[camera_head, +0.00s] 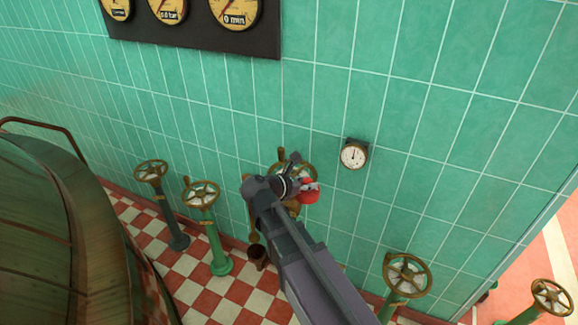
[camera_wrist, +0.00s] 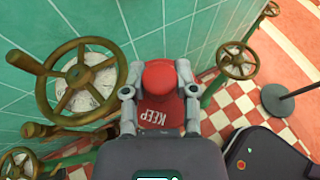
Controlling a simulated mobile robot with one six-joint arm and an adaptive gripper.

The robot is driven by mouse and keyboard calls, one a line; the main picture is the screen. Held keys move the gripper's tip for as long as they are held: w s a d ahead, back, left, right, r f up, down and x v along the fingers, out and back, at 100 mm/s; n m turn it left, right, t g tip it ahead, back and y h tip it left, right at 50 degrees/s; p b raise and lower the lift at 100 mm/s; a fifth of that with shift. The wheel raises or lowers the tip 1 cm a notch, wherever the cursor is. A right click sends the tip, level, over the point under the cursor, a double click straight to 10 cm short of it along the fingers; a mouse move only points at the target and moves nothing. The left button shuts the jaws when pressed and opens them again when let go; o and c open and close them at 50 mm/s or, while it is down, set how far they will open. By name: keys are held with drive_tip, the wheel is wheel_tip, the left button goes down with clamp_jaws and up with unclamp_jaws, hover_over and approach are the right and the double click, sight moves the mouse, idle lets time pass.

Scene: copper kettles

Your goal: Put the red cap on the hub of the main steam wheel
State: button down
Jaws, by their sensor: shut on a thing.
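The red cap (camera_wrist: 160,77) has a round knob and a red part below it lettered "KEEP". My gripper (camera_wrist: 158,84) is shut on it, one finger on each side. In the head view, my gripper (camera_head: 300,188) holds the red cap (camera_head: 311,195) in front of the tiled wall. A brass handwheel (camera_wrist: 122,75) with a pale centre is left of the cap in the wrist view, apart from it. In the head view, this wheel (camera_head: 281,168) is partly hidden behind my gripper. No label shows which wheel is the main steam one.
Other handwheels stand on posts, at left (camera_head: 151,166), (camera_head: 201,187) and at right (camera_head: 407,258). A small gauge (camera_head: 354,155) is on the wall, right of my gripper. A large copper kettle (camera_head: 50,220) fills the left. A dark bucket (camera_head: 258,257) stands on the checkered floor.

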drive_tip(key=shift+w+a+r, duration=0.1)
drive_tip(key=shift+a+r, duration=0.05)
drive_tip(key=shift+a, duration=0.05)
idle(0.3)
drive_tip(key=shift+w+a, duration=0.1)
drive_tip(key=shift+w, duration=0.1)
drive_tip(key=b, duration=0.1)
hover_over(292, 172)
drive_tip(key=s, duration=0.1)
drive_tip(key=shift+s+d+f, duration=0.2)
drive_tip(key=shift+d+f, duration=0.05)
drive_tip(key=shift+f, duration=0.45)
drive_tip(key=shift+w+a, duration=0.2)
drive_tip(key=shift+w, duration=0.4)
wheel_tip(292, 172, down, 4)
drive_tip(key=b, duration=0.4)
drive_tip(key=shift+r, duration=0.15)
drive_tip(key=shift+c, duration=2)
unclamp_jaws()
